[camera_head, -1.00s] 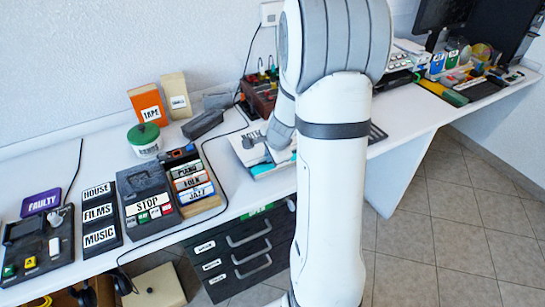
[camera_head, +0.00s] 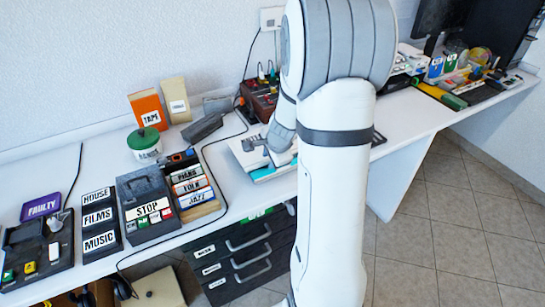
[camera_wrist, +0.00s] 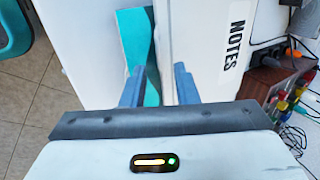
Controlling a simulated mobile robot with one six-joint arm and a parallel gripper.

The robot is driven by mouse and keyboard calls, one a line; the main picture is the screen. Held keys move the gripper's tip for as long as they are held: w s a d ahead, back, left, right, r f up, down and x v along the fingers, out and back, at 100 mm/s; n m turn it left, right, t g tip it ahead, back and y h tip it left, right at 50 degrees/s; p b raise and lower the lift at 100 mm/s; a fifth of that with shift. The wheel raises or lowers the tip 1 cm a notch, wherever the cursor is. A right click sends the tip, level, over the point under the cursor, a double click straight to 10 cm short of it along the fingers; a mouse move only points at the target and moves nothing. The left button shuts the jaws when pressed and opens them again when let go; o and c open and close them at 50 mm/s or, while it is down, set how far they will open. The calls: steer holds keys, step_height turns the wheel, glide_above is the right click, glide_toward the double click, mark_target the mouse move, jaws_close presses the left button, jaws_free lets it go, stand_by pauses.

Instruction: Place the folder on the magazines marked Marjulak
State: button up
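A white item labelled NOTES (camera_wrist: 236,38), probably the folder, lies on the desk in front of my gripper. In the head view a white, flat stack (camera_head: 246,158) lies under my gripper (camera_head: 262,150), partly hidden by it and my arm. A teal-and-white cover (camera_wrist: 133,38) shows beside the white item in the wrist view, and a teal edge shows at the stack's front. My gripper (camera_wrist: 158,82) has its fingers apart, at the white item's edge; contact cannot be told. No Marjulak marking is readable.
A black drawer unit (camera_head: 240,260) stands below the desk. Left of the stack are a STOP box (camera_head: 147,190), a PIANO/FOLK/JAZZ rack (camera_head: 190,183) and a black cable. A red-brown box with plugs (camera_head: 262,98) stands behind. The desk right of my arm has bare room.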

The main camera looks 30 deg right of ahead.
steer(key=p+v, duration=0.3)
steer(key=v, duration=0.8)
steer(key=s+a+r+n+g, duration=0.1)
steer(key=s+a+r+n, duration=0.2)
steer(key=s+a+n, duration=0.4)
steer(key=s+a+r+n+g, duration=0.2)
steer(key=s+a+n, duration=0.4)
steer(key=s+n, duration=0.4)
steer(key=shift+a+r+n, duration=0.3)
steer(key=shift+a+r, duration=0.1)
steer(key=shift+r, duration=0.2)
